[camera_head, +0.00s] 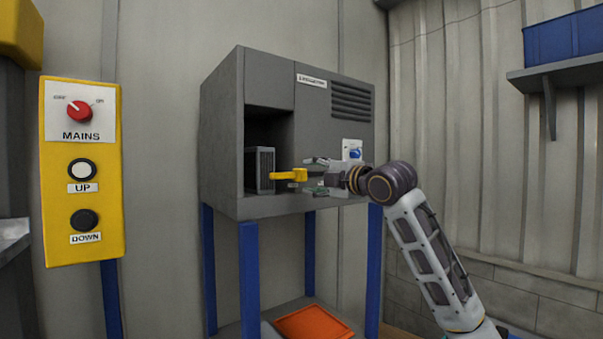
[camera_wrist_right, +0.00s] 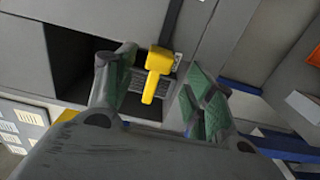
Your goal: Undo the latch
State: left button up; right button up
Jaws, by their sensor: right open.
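The latch is a yellow lever (camera_head: 288,175) on the front of the grey cabinet (camera_head: 222,130), beside its dark opening. It points left across the lower part of the opening. It also shows in the right wrist view, where the yellow latch (camera_wrist_right: 157,75) lies between my spread fingers. My right gripper (camera_head: 315,175) is open at the right end of the latch, with no visible grip on it. A grey finned module (camera_head: 260,170) sits inside the opening, behind the lever. My left gripper is out of view.
A yellow control box (camera_head: 82,230) with MAINS, UP and DOWN controls is at the left. The cabinet stands on blue legs (camera_head: 250,280), with an orange tray (camera_head: 313,323) below. A blue bin (camera_head: 565,38) sits on a wall shelf at upper right.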

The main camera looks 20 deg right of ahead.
aim_at(304, 176)
jog(key=shift+p+x, duration=0.95)
jog(key=shift+x, duration=2.2)
jog(key=shift+f, duration=0.1)
jog(key=shift+c, duration=0.4)
grip_shut()
